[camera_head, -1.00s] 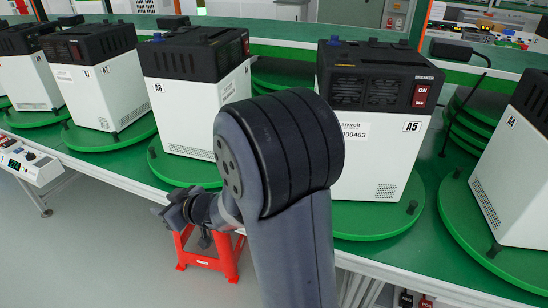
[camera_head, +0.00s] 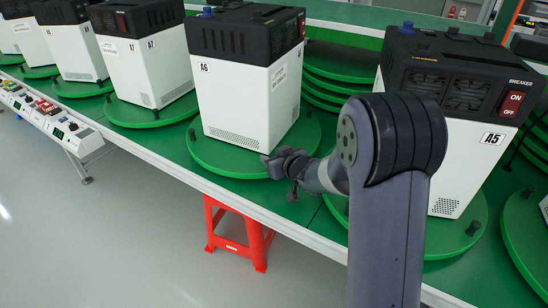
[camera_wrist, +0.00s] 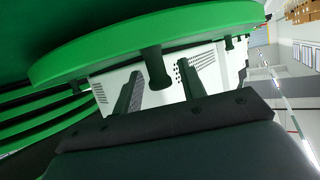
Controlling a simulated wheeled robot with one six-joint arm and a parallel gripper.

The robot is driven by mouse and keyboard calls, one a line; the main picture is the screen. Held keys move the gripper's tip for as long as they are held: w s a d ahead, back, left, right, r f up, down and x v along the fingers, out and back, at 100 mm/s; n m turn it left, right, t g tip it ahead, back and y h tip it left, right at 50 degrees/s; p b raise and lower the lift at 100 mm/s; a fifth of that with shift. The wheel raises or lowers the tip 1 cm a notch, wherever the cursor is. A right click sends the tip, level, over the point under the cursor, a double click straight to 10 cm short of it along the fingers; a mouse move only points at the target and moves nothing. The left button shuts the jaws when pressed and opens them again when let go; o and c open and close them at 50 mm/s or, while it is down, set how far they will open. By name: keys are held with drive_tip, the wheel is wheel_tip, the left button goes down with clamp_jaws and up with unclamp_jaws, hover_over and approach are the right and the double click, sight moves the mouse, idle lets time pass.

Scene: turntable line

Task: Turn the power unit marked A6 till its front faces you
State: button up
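The power unit marked A6 (camera_head: 228,105) is a white box with a black top. It stands on a round green turntable (camera_head: 215,158) in the head view. Its A6-labelled side is toward me; the face with the red switch (camera_head: 302,24) points to the right and shows only at a sharp slant. My gripper (camera_head: 277,164) is at the turntable's front right rim. In the wrist view, which looks upside down, the two fingers (camera_wrist: 158,88) are apart. A dark peg (camera_wrist: 157,70) on the green disc appears between them; I cannot tell whether they touch it.
Unit A5 (camera_head: 455,145) stands on its own turntable close at right, behind my arm. Unit A7 (camera_head: 150,70) and others line up at left. A red stool (camera_head: 238,235) stands below; floor at left is clear.

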drive_tip(key=shift+c, duration=0.3)
clamp_jaws()
idle(0.3)
